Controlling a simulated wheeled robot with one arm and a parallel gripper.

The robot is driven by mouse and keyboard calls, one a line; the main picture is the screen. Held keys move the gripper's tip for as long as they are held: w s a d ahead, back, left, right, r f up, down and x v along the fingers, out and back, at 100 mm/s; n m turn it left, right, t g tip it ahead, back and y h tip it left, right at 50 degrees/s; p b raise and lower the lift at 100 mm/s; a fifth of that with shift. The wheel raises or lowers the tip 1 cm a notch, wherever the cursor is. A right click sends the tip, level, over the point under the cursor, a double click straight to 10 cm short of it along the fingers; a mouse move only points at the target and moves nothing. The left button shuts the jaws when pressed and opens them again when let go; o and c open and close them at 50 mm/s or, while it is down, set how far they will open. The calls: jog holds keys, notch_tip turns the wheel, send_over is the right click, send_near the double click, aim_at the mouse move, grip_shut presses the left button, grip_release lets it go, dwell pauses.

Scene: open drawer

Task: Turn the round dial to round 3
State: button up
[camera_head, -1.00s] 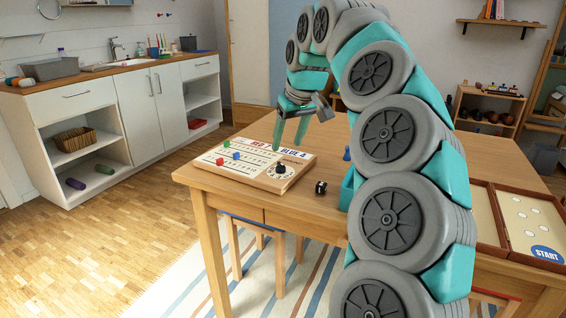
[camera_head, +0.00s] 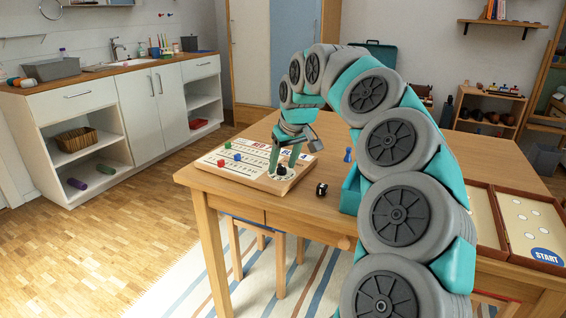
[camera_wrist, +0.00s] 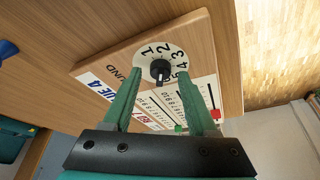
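The scoreboard (camera_head: 215,166) lies flat on the wooden table. Its round dial (camera_head: 281,172) is at the near right corner. In the wrist view the dial is a pale disc with a black knob (camera_wrist: 160,71) and the numbers 1 to 5 around it. I cannot tell for sure which number the knob points at. My gripper (camera_head: 284,164) is pointing down over the dial. In the wrist view its green fingers (camera_wrist: 159,73) are open, one on each side of the knob, with gaps showing. I cannot tell whether the tips touch the board.
Red, blue and green pegs stand on the scoreboard, including a blue peg (camera_head: 237,157). A black die (camera_head: 321,189) lies right of the board, and a blue pawn (camera_head: 348,155) stands beyond it. A game box (camera_head: 510,223) lies at the table's right.

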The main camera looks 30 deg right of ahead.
grip_shut()
jog(key=shift+f+m+b, duration=0.15)
jog(key=shift+m+b, duration=0.15)
jog(key=shift+b, duration=0.6)
jog(key=m+h+b, duration=0.1)
jog(key=m+b, duration=0.1)
jog(key=shift+f+m+b, duration=0.15)
jog(key=shift+m+b, duration=0.15)
jog(key=shift+b, duration=0.1)
jog(key=m+b, duration=0.1)
jog(key=m+h+b, duration=0.1)
jog(key=m, duration=0.1)
jog(key=m+b, duration=0.1)
jog(key=b, duration=0.1)
jog(key=shift+w+a+r+g+h, duration=0.1)
jog(key=shift+a+r+g+h, duration=0.2)
jog(key=shift+g+h, duration=0.1)
jog(key=shift+m, duration=0.4)
jog(key=shift+o, duration=0.6)
grip_release()
